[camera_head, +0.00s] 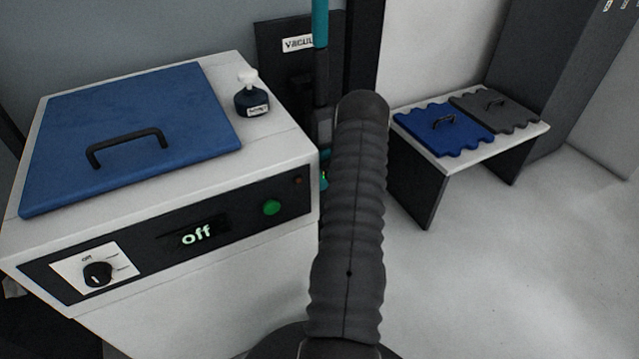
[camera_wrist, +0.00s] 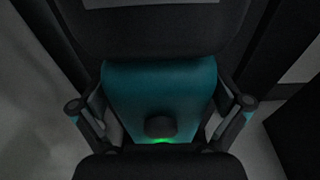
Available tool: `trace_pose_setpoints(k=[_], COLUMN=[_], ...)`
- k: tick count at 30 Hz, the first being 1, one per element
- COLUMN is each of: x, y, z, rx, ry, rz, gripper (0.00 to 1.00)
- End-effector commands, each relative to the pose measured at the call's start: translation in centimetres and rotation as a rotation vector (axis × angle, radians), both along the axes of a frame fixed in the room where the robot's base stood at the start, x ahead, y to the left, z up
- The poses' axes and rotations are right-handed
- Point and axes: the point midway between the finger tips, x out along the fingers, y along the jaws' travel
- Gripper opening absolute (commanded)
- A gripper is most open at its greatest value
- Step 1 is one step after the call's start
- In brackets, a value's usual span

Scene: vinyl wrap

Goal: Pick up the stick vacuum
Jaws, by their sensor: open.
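The stick vacuum (camera_head: 320,25) stands upright by a dark board with a label that begins "vacu". In the head view its teal tube shows at the top, and my arm hides much of the rest. My gripper (camera_wrist: 160,112) is open, with one finger to the left and one to the right of this teal body. I cannot tell if they touch it. My gripper is hidden behind my arm in the head view.
A white machine (camera_head: 250,190) with a blue lid (camera_head: 130,110) and a display reading "off" stands at left. A small dark bottle (camera_head: 250,97) stands on it. At right, a low bench (camera_head: 455,158) holds blue and grey wavy-edged pieces. The floor at right is clear.

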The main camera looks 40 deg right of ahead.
Motion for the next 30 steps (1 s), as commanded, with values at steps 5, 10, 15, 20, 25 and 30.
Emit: trace_pose_setpoints(k=[5, 10, 15, 20, 25, 30], x=[0.0, 0.0, 0.1, 0.1, 0.1, 0.1], y=[0.0, 0.0, -0.1, -0.1, -0.1, -0.1], z=[0.0, 0.0, 0.4, 0.5, 1.5, 2.8], rx=[0.0, -0.001, -0.005, -0.005, -0.006, -0.007], ry=[0.0, 0.0, -0.006, -0.006, -0.006, -0.005], rz=[0.0, 0.0, 0.0, 0.0, 0.001, 0.001], gripper=[0.72, 0.3, 0.19, 0.19, 0.19, 0.19])
